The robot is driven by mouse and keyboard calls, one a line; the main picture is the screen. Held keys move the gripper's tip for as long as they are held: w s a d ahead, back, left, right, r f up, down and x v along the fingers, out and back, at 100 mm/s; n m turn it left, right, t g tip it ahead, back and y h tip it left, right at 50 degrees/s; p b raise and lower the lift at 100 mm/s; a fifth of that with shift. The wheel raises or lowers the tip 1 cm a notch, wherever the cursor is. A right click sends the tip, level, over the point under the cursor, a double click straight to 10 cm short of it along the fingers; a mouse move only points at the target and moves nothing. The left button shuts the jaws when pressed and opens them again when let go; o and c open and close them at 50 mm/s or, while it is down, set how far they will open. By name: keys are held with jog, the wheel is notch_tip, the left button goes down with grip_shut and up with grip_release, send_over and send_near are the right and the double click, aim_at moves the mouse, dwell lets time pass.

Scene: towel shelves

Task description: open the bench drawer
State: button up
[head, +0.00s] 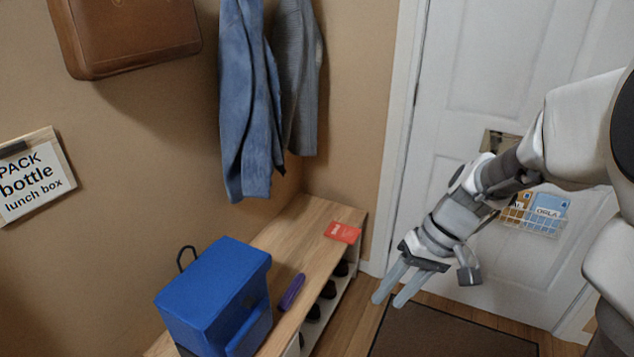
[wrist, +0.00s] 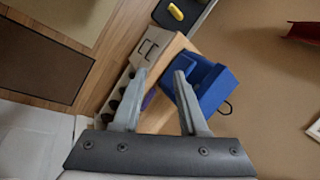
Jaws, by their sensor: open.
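The wooden bench (head: 318,215) runs along the wall in the head view, and its top also shows in the wrist view (wrist: 176,45). In the wrist view a pale drawer front (wrist: 138,62) with a dark loop handle (wrist: 149,47) is at the bench's far end, beside the shoe cubbies. The drawer looks shut; its front is out of sight in the head view. My gripper (head: 389,300) is open and empty, pointing down right of the bench, above the floor near the door. Its fingers (wrist: 160,73) are well apart from the handle.
A blue backpack (head: 208,295), a purple item (head: 292,292) and a red card (head: 342,232) lie on the bench. Shoes (head: 328,289) fill the cubbies. A dark mat (head: 450,335) lies before the white door (head: 480,90). Coats (head: 250,100) hang above the bench.

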jog(key=w+a+f+m+t+y+b, duration=0.1)
jog(key=w+a+f+y+b, duration=0.35)
jog(key=f, duration=1.75)
jog(key=w+f+m+t+y+b, duration=0.15)
jog(key=f+y+b, duration=0.55)
jog(key=f, duration=1.4)
jog(key=s+a+f+m+t+b, duration=0.1)
jog(key=s+f+m+t+b, duration=0.15)
jog(key=f, duration=0.45)
jog(key=s+a+f+m+t+b, duration=0.1)
jog(key=s+a+f+m+t, duration=0.15)
jog(key=f, duration=0.55)
jog(key=shift+n+t, duration=0.25)
jog(key=shift+n, duration=0.2)
jog(key=shift+w+r+b+x, duration=0.15)
jog(key=shift+b+x, duration=0.6)
jog(key=shift+x, duration=2.1)
jog(key=shift+w+r+b+x, duration=0.15)
jog(key=shift+b+x, duration=0.55)
jog(key=shift+x, duration=2.15)
jog(key=shift+w+r+b+x, duration=0.15)
jog(key=shift+b+x, duration=0.6)
jog(key=shift+x, duration=2.1)
jog(key=shift+d+f, duration=0.1)
jog(key=shift+d, duration=0.15)
grip_shut()
